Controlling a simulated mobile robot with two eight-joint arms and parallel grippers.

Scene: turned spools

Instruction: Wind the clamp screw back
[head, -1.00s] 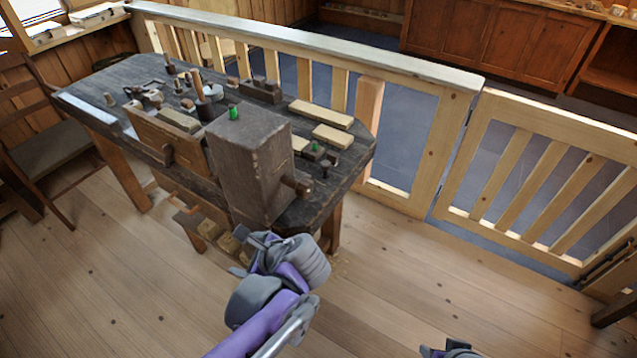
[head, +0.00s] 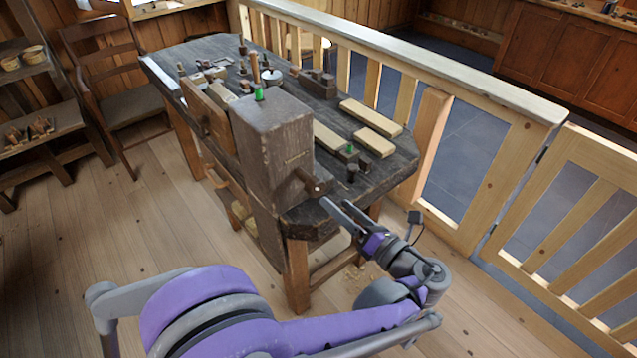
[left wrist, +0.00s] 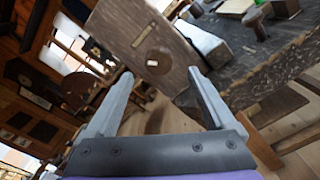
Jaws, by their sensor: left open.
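The clamp screw (head: 313,182) is a dark wooden round stub with a bar, sticking out of the right side of the tall dark block (head: 273,140) at the bench's near corner. In the left wrist view its round end (left wrist: 158,60) faces me from the block face (left wrist: 128,30). My left gripper (head: 336,206) is open and empty. Its fingers point at the screw, which shows between the tips in the left wrist view (left wrist: 158,77). I cannot tell whether they touch it. My right gripper is out of view.
The dark workbench (head: 395,172) carries pale wood blocks (head: 374,142), a green-topped piece (head: 348,150) and small tools. A wooden railing (head: 440,70) runs behind it. A chair (head: 125,105) stands at the left. The plank floor in front is clear.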

